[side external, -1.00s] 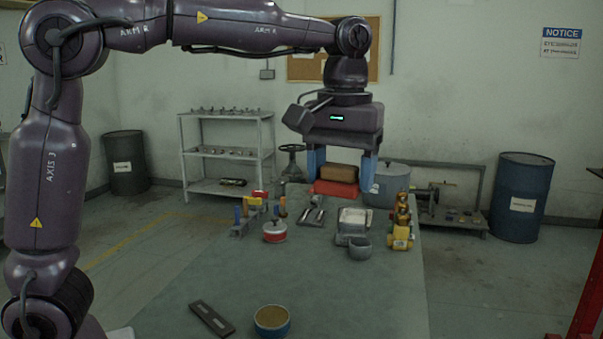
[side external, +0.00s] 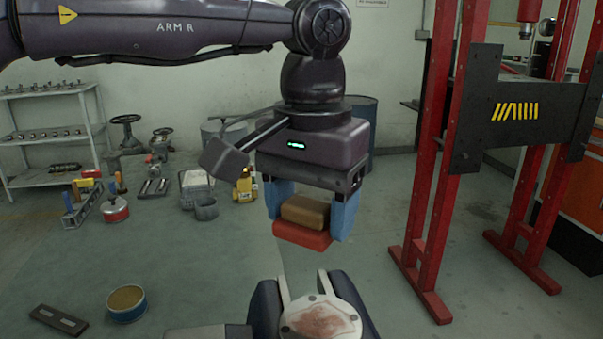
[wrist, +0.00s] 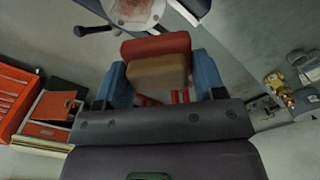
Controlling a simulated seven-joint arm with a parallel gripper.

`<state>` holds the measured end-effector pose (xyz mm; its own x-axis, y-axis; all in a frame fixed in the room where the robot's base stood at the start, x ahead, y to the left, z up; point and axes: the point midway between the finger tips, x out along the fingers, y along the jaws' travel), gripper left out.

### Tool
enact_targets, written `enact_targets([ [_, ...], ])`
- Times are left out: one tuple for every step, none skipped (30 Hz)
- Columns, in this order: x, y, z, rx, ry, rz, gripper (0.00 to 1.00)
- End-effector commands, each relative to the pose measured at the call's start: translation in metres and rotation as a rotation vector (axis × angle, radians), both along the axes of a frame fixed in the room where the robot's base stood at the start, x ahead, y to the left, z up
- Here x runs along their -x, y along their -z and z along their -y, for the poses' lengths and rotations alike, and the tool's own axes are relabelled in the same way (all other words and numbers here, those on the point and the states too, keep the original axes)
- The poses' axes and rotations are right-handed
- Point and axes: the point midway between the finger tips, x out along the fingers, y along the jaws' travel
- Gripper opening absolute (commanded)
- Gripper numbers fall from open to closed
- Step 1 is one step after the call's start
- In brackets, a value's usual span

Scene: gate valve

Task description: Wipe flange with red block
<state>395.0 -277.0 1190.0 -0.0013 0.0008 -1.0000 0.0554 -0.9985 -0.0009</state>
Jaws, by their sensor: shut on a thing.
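My gripper (side external: 307,226) is shut on the red block (side external: 302,237), which has a brown upper part between the two blue fingers. The block also shows between the fingers in the wrist view (wrist: 156,46). The flange (side external: 322,319) is at the bottom of the side external view, a pale round face with reddish-brown stains, partly cut off by the frame. It also shows at the top edge of the wrist view (wrist: 133,10). The block is held in the air above the flange's level and apart from it.
A red frame (side external: 435,200) with a dark panel stands at the right. A round tin (side external: 127,304), a flat dark bar (side external: 58,320) and several tools and containers lie on the green surface at the left. A shelf (side external: 50,130) stands behind.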

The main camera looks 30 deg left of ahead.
Motion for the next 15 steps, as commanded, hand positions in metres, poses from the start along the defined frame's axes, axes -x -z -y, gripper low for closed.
enact_targets([
  [0.000,0.005,0.000,-0.001,0.000,-0.001,0.44],
  [0.000,0.007,0.000,0.000,0.000,0.000,0.44],
  [0.000,0.009,0.000,0.000,0.000,0.000,0.44],
  [0.000,0.011,0.000,0.000,0.000,0.000,0.44],
  [0.000,0.012,0.000,0.000,0.000,0.000,0.44],
  [0.000,0.014,0.000,0.000,0.000,0.001,0.44],
  [0.000,0.015,0.000,0.000,0.000,0.001,0.44],
  [0.000,0.017,0.000,0.000,0.000,0.001,0.44],
  [0.000,0.019,0.000,0.000,0.000,0.000,0.44],
  [0.000,0.021,0.000,0.000,0.000,0.000,0.44],
  [0.000,0.024,0.000,-0.001,0.000,-0.001,0.44],
  [0.000,0.027,0.000,0.000,0.000,0.000,0.44],
  [0.000,0.030,0.000,-0.001,0.000,0.000,0.44],
  [0.000,0.032,0.000,-0.001,0.000,-0.001,0.44],
  [0.000,0.036,0.000,-0.001,0.000,-0.001,0.44],
])
